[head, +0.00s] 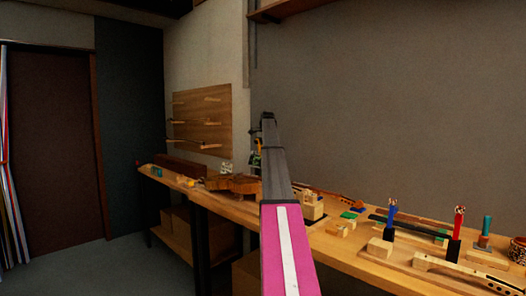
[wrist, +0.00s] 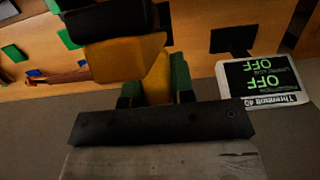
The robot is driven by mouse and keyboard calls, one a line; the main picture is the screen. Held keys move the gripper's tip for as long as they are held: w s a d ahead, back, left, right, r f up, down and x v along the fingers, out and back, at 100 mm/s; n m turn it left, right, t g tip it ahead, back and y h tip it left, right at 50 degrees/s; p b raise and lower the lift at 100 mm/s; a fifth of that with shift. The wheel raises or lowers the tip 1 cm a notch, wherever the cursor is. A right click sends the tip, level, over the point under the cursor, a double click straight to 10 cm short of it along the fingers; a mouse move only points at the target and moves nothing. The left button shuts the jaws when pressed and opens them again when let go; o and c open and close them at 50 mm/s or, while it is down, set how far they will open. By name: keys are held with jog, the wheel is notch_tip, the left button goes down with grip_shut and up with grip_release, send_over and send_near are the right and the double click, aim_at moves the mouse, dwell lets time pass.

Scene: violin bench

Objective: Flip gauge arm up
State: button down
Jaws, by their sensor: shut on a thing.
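In the wrist view an amber-yellow piece (wrist: 125,50) with a dark block (wrist: 108,20) above it stands in front of my gripper (wrist: 156,84). The green-and-black fingers are shut, with amber-yellow between them. I cannot tell whether this piece is the gauge arm. A white display unit (wrist: 265,82) with green "OFF" readings, upside down in the picture, is to the right of the fingers and apart from them. In the head view my gripper (head: 257,155) is small beyond my dark arm link, above the bench, and its grasp is mostly hidden.
The long wooden bench (head: 205,191) runs below my arm. Brown wooden violin parts (head: 232,184) lie left of my arm. Wooden blocks, tools with blue (head: 391,215) and red (head: 458,221) handles, and several small pieces crowd the right. A wooden wall panel (head: 203,118) hangs behind.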

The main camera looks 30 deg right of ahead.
jog(key=shift+d, duration=0.1)
dwell(0.5)
jog(key=c, duration=1)
grip_release()
jog(key=shift+o, duration=0.2)
jog(key=shift+w, duration=0.15)
